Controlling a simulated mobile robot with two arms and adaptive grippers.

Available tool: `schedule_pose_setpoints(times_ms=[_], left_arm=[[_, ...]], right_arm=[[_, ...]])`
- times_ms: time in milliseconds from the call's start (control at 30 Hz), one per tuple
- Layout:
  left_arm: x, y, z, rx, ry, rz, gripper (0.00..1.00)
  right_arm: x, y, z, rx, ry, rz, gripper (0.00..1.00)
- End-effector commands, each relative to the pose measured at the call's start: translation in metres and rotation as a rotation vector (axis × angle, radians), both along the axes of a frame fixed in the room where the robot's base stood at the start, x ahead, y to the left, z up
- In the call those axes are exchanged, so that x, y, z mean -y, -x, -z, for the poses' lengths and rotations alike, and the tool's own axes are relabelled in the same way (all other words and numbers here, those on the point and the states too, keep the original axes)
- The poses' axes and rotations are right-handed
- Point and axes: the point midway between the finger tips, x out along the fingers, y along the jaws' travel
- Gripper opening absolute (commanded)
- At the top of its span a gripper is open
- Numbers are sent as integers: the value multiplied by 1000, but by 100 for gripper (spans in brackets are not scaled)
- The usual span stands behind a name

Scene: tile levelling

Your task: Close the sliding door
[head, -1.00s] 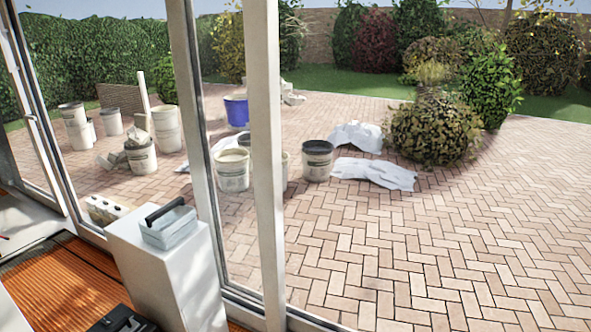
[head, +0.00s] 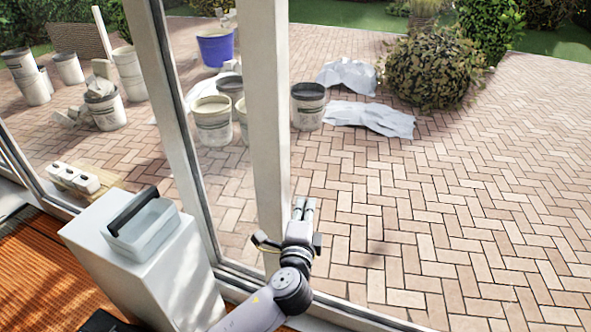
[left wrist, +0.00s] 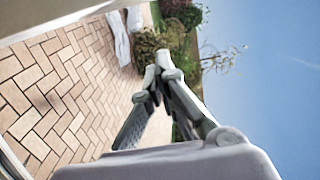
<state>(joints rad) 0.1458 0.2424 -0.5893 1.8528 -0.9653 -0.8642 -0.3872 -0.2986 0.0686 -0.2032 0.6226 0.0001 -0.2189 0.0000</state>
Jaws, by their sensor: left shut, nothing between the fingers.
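The sliding door's white upright edge (head: 266,120) stands in the middle of the head view, with a wide opening onto the patio to its right. A second white upright (head: 168,90) and glass are to its left. My left gripper (head: 304,205) is in front of the opening, just right of the door's edge in the picture. Its fingers look shut and empty, and point outward. I cannot tell whether it touches the door. In the left wrist view the left gripper (left wrist: 158,68) shows its fingertips together against patio and sky. My right gripper is not in view.
The floor track (head: 350,312) runs along the bottom. Outside are several buckets, a blue tub (head: 215,47), white sheets (head: 370,118) and clear brick paving (head: 440,230).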

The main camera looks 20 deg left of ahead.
Motion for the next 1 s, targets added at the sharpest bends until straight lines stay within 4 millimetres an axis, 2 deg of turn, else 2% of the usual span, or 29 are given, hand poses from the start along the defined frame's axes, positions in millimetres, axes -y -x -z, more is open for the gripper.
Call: schedule_pose_setpoints(times_ms=[33,133,267,600,700,800,1000], left_arm=[[1,1,-15,30,-12,-2,0],[1,-1,-29,59,-25,-7,0],[-2,-16,-32,61,-28,-8,0],[-13,-85,-30,59,-25,-7,0],[-19,-99,-31,58,-25,-8,0],[-37,-98,-30,56,-27,-8,0],[-53,-99,-29,56,-25,-6,0]], right_arm=[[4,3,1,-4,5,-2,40],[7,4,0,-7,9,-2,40],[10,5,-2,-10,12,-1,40],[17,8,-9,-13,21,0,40],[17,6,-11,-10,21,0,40],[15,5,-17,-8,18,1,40],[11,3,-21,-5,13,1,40]])
